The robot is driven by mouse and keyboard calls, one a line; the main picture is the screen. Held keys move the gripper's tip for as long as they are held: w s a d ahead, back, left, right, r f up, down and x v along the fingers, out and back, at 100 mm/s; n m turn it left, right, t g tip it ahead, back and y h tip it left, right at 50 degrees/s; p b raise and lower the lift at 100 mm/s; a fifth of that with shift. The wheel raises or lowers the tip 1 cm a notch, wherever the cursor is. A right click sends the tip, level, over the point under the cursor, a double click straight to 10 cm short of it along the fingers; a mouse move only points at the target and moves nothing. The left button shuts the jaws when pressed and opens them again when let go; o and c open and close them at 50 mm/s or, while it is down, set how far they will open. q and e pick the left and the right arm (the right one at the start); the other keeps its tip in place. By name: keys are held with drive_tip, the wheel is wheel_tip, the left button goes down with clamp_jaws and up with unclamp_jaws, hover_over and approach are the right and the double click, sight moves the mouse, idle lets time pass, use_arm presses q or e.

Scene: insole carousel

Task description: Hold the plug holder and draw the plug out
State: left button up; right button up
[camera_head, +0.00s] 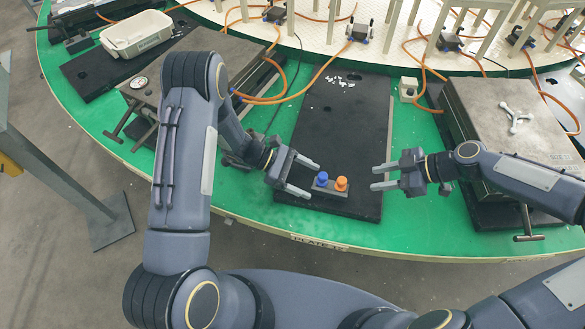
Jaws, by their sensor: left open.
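The plug holder (331,190) is a small dark block on the black mat (343,130). A blue plug (321,179) and an orange plug (341,184) stand upright side by side on it. My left gripper (314,181) is open at the holder's left end, its fingers apart and pointing right; I cannot tell whether it touches the holder. My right gripper (373,178) is open and empty, to the right of the orange plug with a gap between, its fingers pointing left.
The mat lies on a green round table (255,205). Metal boxes stand left (225,52) and right (480,100). White bits (342,82) lie further back on the mat. A beige bin (136,34) stands at the back left. Orange hoses (310,83) run behind.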

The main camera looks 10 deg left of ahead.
use_arm(q)
drive_tip(key=shift+x, duration=0.95)
drive_tip(key=c, duration=1.1)
use_arm(e)
drive_tip(key=shift+c, duration=0.3)
